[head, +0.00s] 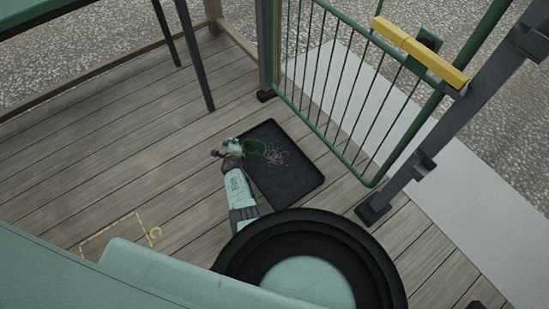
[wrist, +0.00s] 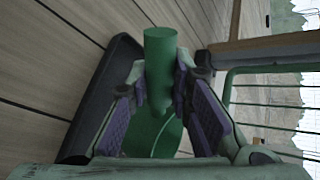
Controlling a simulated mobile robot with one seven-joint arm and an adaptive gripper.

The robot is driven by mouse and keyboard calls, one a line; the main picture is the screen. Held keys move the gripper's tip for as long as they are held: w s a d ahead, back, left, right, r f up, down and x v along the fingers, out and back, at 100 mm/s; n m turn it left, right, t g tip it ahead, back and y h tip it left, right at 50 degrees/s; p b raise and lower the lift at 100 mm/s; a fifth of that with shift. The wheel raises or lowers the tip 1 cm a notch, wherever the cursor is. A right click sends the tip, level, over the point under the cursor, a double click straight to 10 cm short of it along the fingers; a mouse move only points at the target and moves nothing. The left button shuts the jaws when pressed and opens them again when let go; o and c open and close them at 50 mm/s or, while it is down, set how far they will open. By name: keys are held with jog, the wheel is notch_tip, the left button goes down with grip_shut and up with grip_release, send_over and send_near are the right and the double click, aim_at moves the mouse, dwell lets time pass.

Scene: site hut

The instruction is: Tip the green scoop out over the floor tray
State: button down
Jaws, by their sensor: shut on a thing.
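My gripper (head: 236,147) is shut on the green scoop (head: 255,149), over the left edge of the black floor tray (head: 290,187). In the wrist view the scoop's round handle (wrist: 160,48) stands between the two finger pads (wrist: 160,85), and its bowl (wrist: 155,136) shows below them. In the head view the bowl is over the tray's left part and looks tilted. Small pale bits (head: 279,156) are scattered to the right of the bowl, over the tray. I cannot tell whether anything is still inside the bowl. The tray's dark rim (wrist: 100,95) shows in the wrist view.
A green barred gate (head: 330,95) with a yellow bar (head: 420,53) stands to the right of the tray. A dark post (head: 268,50) stands behind it. Table legs (head: 195,55) are at upper left.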

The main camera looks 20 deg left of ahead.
jog(key=w+d+r+m+y+p, duration=0.1)
jog(key=d+r+m+y, duration=0.1)
jog(key=d+r, duration=0.2)
jog(key=shift+w+d+r+y, duration=0.4)
jog(key=shift+d, duration=0.35)
jog(key=shift+w+d+r+m+g+y, duration=0.15)
jog(key=shift+w+d+r+m+y, duration=0.2)
jog(key=shift+d+r, duration=0.3)
jog(key=shift+w+d+r+m+g+y, duration=0.1)
jog(key=shift+d+r+m+g+y, duration=0.05)
jog(key=shift+d+r+m+y, duration=0.4)
jog(key=shift+w+d+r+m+y, duration=0.15)
jog(key=shift+d+r+m+y, duration=0.15)
jog(key=shift+d, duration=0.2)
jog(key=shift+w+d+r+m+y, duration=0.2)
jog(key=shift+d+r+y, duration=0.1)
jog(key=shift+d+r, duration=0.15)
dwell(0.4)
jog(key=shift+w+d+r+m+t+y+b, duration=0.15)
jog(key=shift+w+d+r+m+y+b, duration=0.15)
jog(key=shift+d, duration=0.4)
jog(key=shift+w+d+r+m+t+y+b, duration=0.15)
jog(key=shift+d+m+y+b, duration=0.15)
jog(key=shift+d+m, duration=0.25)
jog(key=shift+w+d+r+m+t+y+b, duration=0.15)
jog(key=shift+d+r+m+y+b, duration=0.15)
jog(key=shift+d, duration=0.5)
